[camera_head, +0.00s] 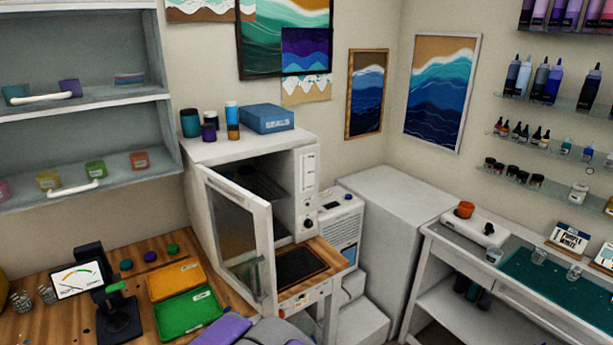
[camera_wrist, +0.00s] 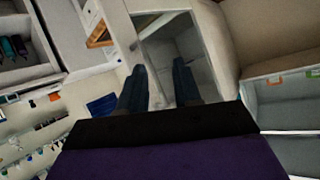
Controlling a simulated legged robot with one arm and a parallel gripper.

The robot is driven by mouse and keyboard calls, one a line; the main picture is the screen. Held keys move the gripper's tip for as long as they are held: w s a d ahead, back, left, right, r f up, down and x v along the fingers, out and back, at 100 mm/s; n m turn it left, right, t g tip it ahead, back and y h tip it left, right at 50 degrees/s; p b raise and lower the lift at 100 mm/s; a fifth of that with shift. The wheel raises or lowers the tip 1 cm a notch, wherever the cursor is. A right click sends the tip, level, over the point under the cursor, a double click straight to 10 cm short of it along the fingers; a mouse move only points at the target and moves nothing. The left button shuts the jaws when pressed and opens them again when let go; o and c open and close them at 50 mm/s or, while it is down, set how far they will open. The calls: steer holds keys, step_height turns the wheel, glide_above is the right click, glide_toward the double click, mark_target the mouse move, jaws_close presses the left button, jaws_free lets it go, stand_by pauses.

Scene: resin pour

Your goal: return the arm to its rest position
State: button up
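My gripper (camera_wrist: 159,72) shows in the wrist view as two dark fingers standing apart, with nothing between them. It is open and empty. Behind the fingers is a pale cabinet interior or opening. In the head view, a purple and grey part of my arm (camera_head: 226,330) shows at the bottom middle edge. The gripper fingers cannot be made out there.
The white oven cabinet (camera_head: 308,190) stands with its glass door (camera_head: 238,235) swung open. Orange (camera_head: 176,281) and green (camera_head: 188,311) trays lie on the wooden bench. A white side table (camera_head: 437,232) stands at right. Shelves line both walls.

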steer(key=s+d+r+g, duration=0.2)
steer(key=s+d+g, duration=0.2)
steer(key=s+d, duration=0.6)
steer(key=s+d+r+n+g, duration=0.1)
steer(key=s+d+g, duration=0.4)
steer(key=s+d, duration=0.6)
steer(key=s+d+r+g+h, duration=0.1)
steer(key=s+d+r+g, duration=0.2)
steer(key=s+d, duration=0.7)
steer(key=shift+s+d+r+n+g, duration=0.15)
steer(key=shift+s+r+n+g, duration=0.25)
steer(key=shift+g, duration=0.7)
